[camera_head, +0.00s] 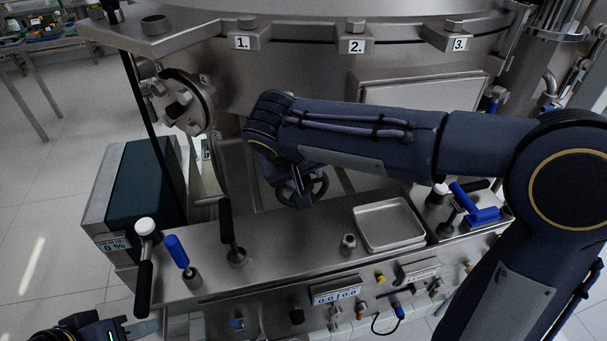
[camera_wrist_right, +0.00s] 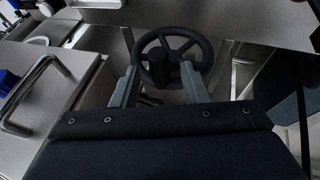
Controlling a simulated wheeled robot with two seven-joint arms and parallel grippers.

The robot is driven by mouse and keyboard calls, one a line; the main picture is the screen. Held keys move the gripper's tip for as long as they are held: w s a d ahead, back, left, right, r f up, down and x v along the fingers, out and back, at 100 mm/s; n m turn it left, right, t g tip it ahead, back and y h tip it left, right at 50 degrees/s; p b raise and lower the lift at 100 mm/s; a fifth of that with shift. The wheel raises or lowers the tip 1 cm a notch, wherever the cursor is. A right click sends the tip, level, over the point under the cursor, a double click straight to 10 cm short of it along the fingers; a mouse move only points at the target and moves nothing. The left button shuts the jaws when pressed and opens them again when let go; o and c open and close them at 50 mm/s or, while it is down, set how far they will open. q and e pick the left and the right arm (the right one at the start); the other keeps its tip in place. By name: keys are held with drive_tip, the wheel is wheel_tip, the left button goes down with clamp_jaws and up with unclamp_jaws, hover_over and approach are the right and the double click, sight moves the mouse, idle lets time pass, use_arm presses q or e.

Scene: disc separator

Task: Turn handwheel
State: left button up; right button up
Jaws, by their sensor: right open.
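The handwheel (camera_wrist_right: 204,45) is a black spoked ring with a dark cylindrical knob (camera_wrist_right: 157,62) on its near side. In the head view the handwheel (camera_head: 320,186) is partly hidden behind my right gripper and forearm, low behind the steel console. My right gripper (camera_wrist_right: 159,70) is open, its two grey fingers reaching to the wheel's near rim. The knob shows between the fingers, nearer the left one; I cannot tell whether they touch. My left gripper (camera_head: 122,330) is at the bottom left corner, mostly cut off, far from the wheel.
The console top (camera_head: 290,262) carries black levers (camera_head: 226,220), a blue-handled lever (camera_head: 177,250) and a metal tray (camera_head: 388,226). A large steel vessel (camera_head: 300,70) stands behind. A round flange (camera_head: 188,102) and a dark green box (camera_head: 140,185) are at left.

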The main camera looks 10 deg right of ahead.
use_arm(q)
drive_tip(key=shift+f, duration=0.25)
use_arm(e)
drive_tip(key=v, duration=0.7)
drive_tip(key=shift+s+r, duration=0.15)
